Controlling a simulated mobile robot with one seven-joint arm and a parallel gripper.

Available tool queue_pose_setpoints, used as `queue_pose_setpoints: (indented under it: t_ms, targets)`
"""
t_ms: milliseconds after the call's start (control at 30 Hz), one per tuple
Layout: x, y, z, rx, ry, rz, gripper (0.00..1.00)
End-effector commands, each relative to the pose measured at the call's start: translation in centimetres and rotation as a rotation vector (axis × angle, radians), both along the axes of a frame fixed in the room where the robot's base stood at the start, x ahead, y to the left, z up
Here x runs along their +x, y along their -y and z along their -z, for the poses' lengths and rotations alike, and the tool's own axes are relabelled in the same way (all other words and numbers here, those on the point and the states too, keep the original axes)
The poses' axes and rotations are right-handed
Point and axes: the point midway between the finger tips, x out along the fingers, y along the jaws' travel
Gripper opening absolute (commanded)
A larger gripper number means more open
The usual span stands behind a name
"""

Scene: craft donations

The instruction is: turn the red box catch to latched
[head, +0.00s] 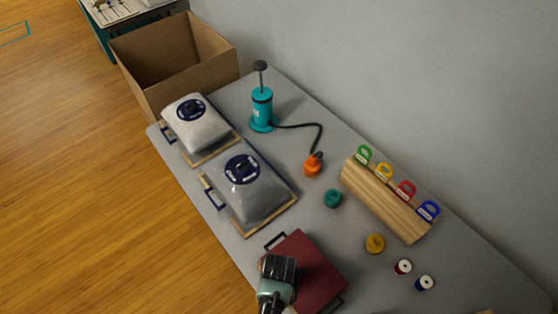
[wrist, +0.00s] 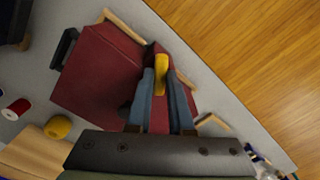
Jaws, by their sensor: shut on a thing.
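The dark red box (head: 312,268) lies on the grey table at the near side, and it fills the middle left of the wrist view (wrist: 95,75). My gripper (head: 280,268) is over the box's left part in the head view. In the wrist view my gripper (wrist: 161,88) has its blue-grey fingers close together on a yellow catch (wrist: 160,65) at the box. The fingers hide the catch's lower part, and I cannot tell its exact setting. The catch is hidden in the head view.
Two bagged bundles (head: 262,202) on wooden boards lie left of the box. A teal pump (head: 262,108) with a hose stands behind. A wooden rack (head: 375,205) with coloured tags, a yellow ball (head: 375,243) and spools (head: 403,267) are to the right. A cardboard box (head: 135,80) stands beyond the table.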

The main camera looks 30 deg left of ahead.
Motion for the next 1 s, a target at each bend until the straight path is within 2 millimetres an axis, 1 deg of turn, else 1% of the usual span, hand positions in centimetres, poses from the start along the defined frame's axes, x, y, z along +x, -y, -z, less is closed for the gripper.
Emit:
queue_pose_setpoints:
  t_ms: [200,500,800,1000]
  targets:
    - [0.05,0.02,-0.15,0.0,0.001,0.207,0.0]
    - [0.08,0.03,-0.09,0.0,0.001,0.455,0.0]
    - [0.09,-0.01,-0.08,0.0,0.002,0.606,0.0]
    - [0.09,-0.01,-0.06,0.0,0.002,0.649,0.0]
